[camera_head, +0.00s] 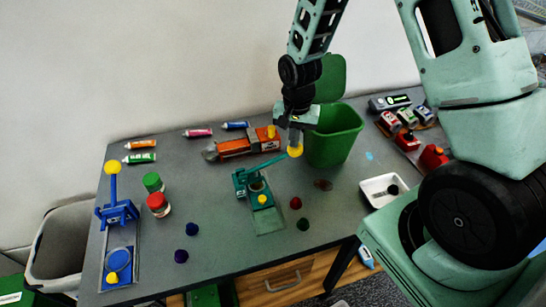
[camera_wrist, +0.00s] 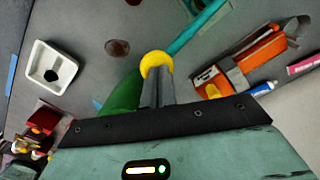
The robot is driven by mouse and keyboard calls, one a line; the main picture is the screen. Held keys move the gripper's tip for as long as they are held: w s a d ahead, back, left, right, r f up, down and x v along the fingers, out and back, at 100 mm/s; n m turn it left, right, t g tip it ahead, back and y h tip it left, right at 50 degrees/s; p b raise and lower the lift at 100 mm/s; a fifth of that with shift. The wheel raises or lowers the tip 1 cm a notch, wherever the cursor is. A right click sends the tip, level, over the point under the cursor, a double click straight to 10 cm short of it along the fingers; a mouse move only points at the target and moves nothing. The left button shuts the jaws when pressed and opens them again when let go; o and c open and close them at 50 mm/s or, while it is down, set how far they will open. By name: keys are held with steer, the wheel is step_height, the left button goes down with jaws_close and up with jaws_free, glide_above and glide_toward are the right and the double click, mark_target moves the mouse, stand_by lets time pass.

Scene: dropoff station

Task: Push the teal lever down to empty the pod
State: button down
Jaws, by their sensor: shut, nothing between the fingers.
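The teal lever (camera_head: 266,165) belongs to a teal press device (camera_head: 268,220) in the middle of the table. Its arm rises to the right and ends in a yellow ball knob (camera_head: 295,151). My gripper (camera_head: 295,138) points down, shut and empty, directly above the knob, touching or very close to it. In the wrist view the yellow knob (camera_wrist: 155,60) sits at the tips of my shut fingers (camera_wrist: 158,92), and the lever arm (camera_wrist: 198,26) runs off to the upper right. A small yellow knob (camera_head: 262,199) is on the device's base. I cannot make out the pod.
A blue lever device (camera_head: 118,235) stands at the left, its lever upright. A green bin (camera_head: 335,140) stands close behind my gripper.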

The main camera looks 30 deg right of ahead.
mark_target(296, 154)
steer(key=shift+f, duration=0.15)
stand_by(0.3)
steer(key=shift+s+d+f+b, duration=0.1)
steer(key=shift+d+f+b, duration=0.1)
steer(key=shift+f+b, duration=0.5)
steer(key=shift+d+f+b, duration=0.2)
steer(key=shift+f+b, duration=0.25)
steer(key=shift+f, duration=0.3)
steer(key=shift+f+b, duration=1.05)
steer(key=shift+f, duration=0.45)
steer(key=shift+f+b, duration=0.9)
steer(key=shift+f, duration=0.4)
steer(key=r+p, duration=0.2)
steer(key=r, duration=0.1)
steer(key=r+p, duration=0.2)
steer(key=r, duration=0.1)
steer(key=a+r+p, duration=0.1)
steer(key=r+p, duration=0.2)
